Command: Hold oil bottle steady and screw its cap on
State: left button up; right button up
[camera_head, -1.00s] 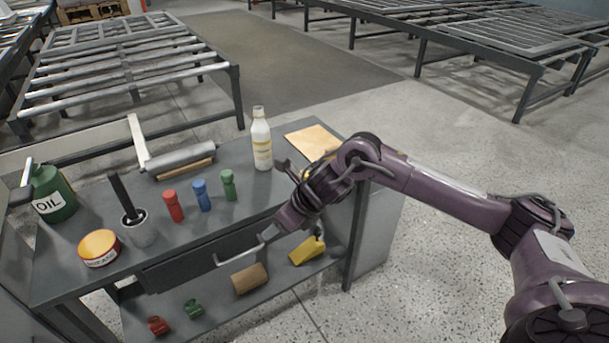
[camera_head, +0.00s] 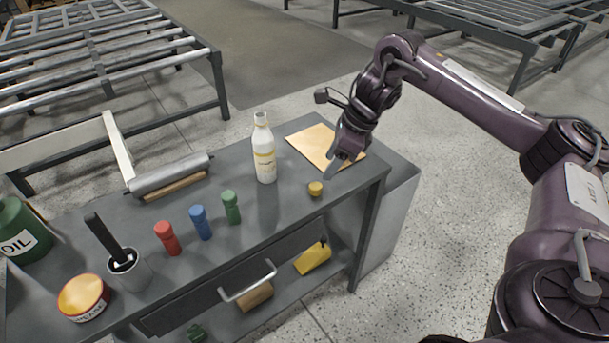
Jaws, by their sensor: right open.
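A white bottle (camera_head: 264,150) with a yellow-marked label stands upright on the grey workbench (camera_head: 225,175), and its narrow neck looks uncapped. A small yellow cap (camera_head: 315,188) lies on the bench to its right, near the front edge. A green container marked OIL (camera_head: 22,232) stands at the far left, cut off by the picture edge. My right gripper (camera_head: 341,166) is open, pointing down just above and to the right of the yellow cap, apart from the bottle. Its fingers are partly hidden by the wrist. My left gripper is not in view.
A tan sheet (camera_head: 318,146) lies behind my right gripper. Red (camera_head: 167,238), blue (camera_head: 200,222) and green (camera_head: 231,207) small bottles stand left of the white bottle. A cup with a brush (camera_head: 128,272), an orange-topped tin (camera_head: 84,297) and a roller (camera_head: 170,174) are further left.

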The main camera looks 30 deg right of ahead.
aim_at(316, 185)
jog(key=shift+x, duration=1.15)
jog(key=shift+f, duration=0.1)
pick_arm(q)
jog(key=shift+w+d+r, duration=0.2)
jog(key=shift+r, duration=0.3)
pick_arm(e)
jog(key=shift+f, duration=0.1)
jog(key=x, duration=0.4)
jog(key=shift+a+f+b, duration=0.2)
jog(key=shift+f+b, duration=0.05)
jog(key=shift+b, duration=0.05)
jog(key=shift+w+f, duration=0.1)
jog(key=shift+f, duration=0.1)
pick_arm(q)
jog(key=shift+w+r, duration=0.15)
